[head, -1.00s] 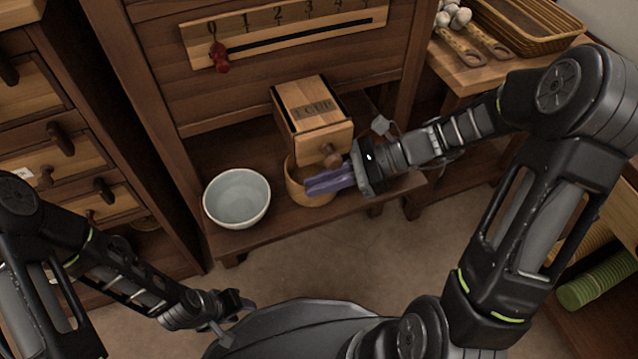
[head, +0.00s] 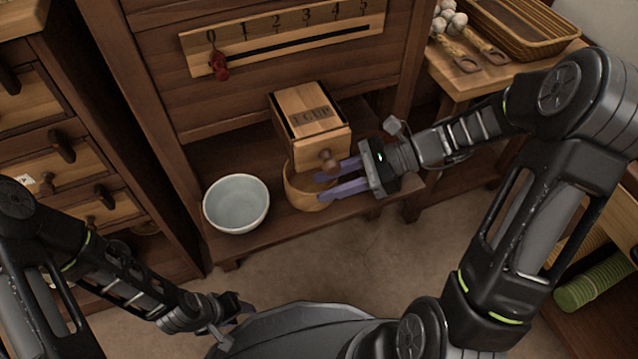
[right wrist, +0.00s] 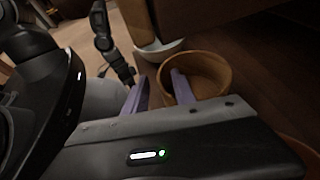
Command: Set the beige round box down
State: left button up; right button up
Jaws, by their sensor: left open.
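The beige round box (head: 302,198) is open-topped and stands upright on the low wooden shelf, below the front of the small "1 CUP" drawer box. My right gripper (head: 320,187) is open at its right side, its two purple fingers spread apart. In the right wrist view the round box (right wrist: 212,88) shows with one finger overlapping its near wall and the other finger outside it. I cannot tell whether the fingers touch the wall. My left gripper (head: 238,318) is open and empty, low in the head view, away from the box.
A pale bowl (head: 236,204) stands just left of the round box. The "1 CUP" box (head: 312,118) overhangs it from behind. Above is a number scale with a red slider (head: 220,68). A side table (head: 455,72) at right holds a basket (head: 530,35) and scoops. Shelf room in front is narrow.

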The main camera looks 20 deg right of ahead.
jog(key=p+v, duration=0.2)
jog(key=v, duration=0.7)
jog(key=shift+p, duration=0.3)
